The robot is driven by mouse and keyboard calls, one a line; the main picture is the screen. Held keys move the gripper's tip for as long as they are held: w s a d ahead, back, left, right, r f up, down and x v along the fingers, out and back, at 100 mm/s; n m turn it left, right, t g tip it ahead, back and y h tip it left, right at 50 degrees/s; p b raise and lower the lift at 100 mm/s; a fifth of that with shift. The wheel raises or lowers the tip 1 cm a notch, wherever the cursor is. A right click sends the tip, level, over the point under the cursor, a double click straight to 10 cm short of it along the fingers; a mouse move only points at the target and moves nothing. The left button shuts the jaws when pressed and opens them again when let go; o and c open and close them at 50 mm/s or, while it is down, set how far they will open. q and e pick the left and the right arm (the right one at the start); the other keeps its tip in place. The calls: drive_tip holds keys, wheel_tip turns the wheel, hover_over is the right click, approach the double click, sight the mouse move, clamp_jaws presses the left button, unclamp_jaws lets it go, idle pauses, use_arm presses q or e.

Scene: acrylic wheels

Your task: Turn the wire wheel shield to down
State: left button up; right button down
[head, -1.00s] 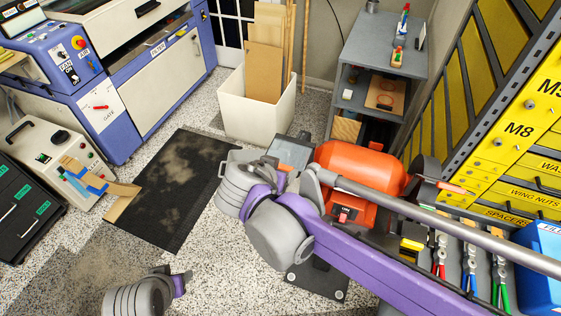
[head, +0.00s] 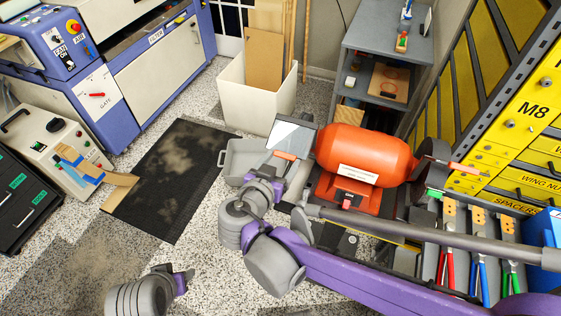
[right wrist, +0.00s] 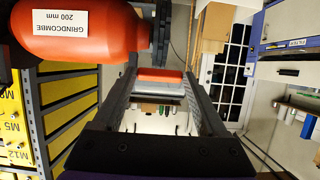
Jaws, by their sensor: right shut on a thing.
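The orange bench grinder (head: 365,155) stands right of centre in the head view. A clear shield (head: 293,136) with an orange edge strip (head: 286,156) sits at its left end, tilted. My right gripper (head: 281,169) is at this strip, its fingers partly hidden by my wrist. In the right wrist view my right gripper (right wrist: 162,88) has its fingers on both sides of the orange strip (right wrist: 160,75) and is shut on the shield. The wire wheel itself is not clearly visible. A second shield strip (head: 468,169) shows at the grinder's right end.
A grey tray (head: 240,155) lies beside the left shield. Pliers (head: 478,270) hang on the right, below yellow drawers (head: 525,110). A white bin (head: 255,100) and a grey shelf (head: 385,45) stand behind. A black mat (head: 175,175) lies on the open floor at left.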

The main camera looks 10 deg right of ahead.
drive_tip(key=shift+s+f, duration=0.1)
drive_tip(key=shift+f, duration=0.15)
drive_tip(key=shift+c, duration=1.6)
unclamp_jaws()
drive_tip(key=o, duration=0.3)
drive_tip(key=p+v, duration=0.1)
drive_tip(key=v, duration=0.9)
drive_tip(key=shift+s+a+r, duration=0.15)
drive_tip(key=shift+s+r, duration=0.1)
drive_tip(key=s+d+f+n+g+y+p, duration=0.1)
drive_tip(key=s+d+f+n+g+y, duration=0.1)
drive_tip(key=d, duration=0.2)
drive_tip(key=s+d+f+n+g+y+p, duration=0.2)
drive_tip(key=s+d+f+y, duration=0.1)
drive_tip(key=d, duration=0.1)
drive_tip(key=s+d+f+n+g+y+p, duration=0.2)
drive_tip(key=s+d, duration=0.1)
drive_tip(key=d, duration=0.2)
drive_tip(key=shift+d+f+n+y, duration=0.1)
drive_tip(key=shift+f+n+y, duration=0.15)
drive_tip(key=shift+n+y, duration=0.15)
